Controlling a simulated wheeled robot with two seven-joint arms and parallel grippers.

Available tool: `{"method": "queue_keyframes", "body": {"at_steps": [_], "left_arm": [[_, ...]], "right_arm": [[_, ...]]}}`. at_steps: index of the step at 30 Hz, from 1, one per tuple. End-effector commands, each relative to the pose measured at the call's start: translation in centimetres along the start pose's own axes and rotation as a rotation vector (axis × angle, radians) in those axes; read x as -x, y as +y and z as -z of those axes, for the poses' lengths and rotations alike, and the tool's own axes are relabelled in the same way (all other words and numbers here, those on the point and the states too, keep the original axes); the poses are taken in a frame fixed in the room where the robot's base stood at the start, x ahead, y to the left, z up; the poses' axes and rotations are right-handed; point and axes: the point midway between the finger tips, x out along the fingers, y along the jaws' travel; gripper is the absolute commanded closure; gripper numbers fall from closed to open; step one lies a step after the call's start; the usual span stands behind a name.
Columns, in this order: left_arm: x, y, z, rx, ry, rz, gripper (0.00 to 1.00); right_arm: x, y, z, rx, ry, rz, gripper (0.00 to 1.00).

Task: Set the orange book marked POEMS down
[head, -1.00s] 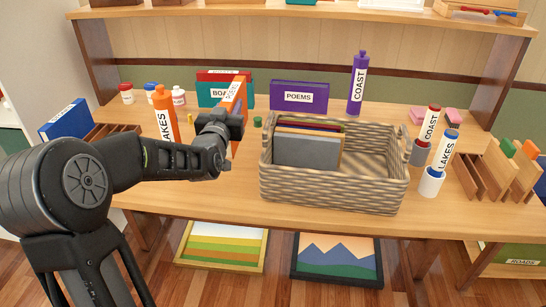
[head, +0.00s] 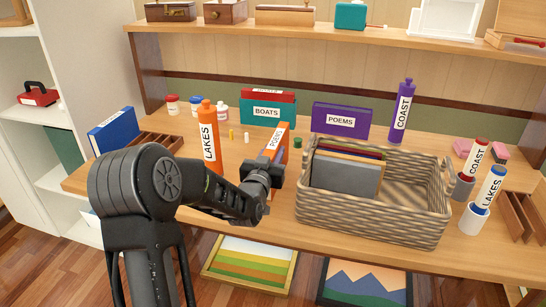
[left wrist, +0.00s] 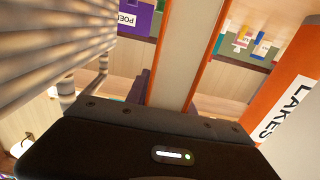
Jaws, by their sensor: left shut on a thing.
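The orange book marked POEMS (head: 281,137) stands upright in my left gripper (head: 270,160), between the orange LAKES bottle (head: 208,140) and the wicker basket (head: 375,218). My left gripper is shut on it. Its lower part is hidden behind the gripper, so I cannot tell whether it touches the table (head: 230,160). In the left wrist view the book (left wrist: 208,58) shows edge-on, its pale middle between two orange covers. My right gripper is not in view.
A purple POEMS book (head: 341,120) and a teal BOATS book (head: 267,113) stand behind. A small green thing (head: 297,142) is just right of the held book. The basket holds books.

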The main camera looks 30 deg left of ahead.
Motion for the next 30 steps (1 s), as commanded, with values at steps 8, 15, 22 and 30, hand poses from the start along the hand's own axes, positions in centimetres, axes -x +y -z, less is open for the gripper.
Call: {"method": "queue_keyframes", "body": {"at_steps": [8,15,22,30], "left_arm": [[-0.03,-0.04,-1.05,0.0,0.007,0.001,1.0],[-0.03,-0.03,-1.41,0.0,0.007,0.001,1.0],[0.01,-0.03,-1.52,0.0,0.001,0.0,0.55],[0.01,-0.03,-1.52,0.0,0.001,0.0,0.49]], "right_arm": [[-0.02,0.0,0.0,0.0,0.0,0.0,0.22],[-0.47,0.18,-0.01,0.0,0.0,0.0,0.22],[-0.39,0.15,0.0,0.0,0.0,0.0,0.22],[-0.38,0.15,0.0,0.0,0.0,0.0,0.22]]}}
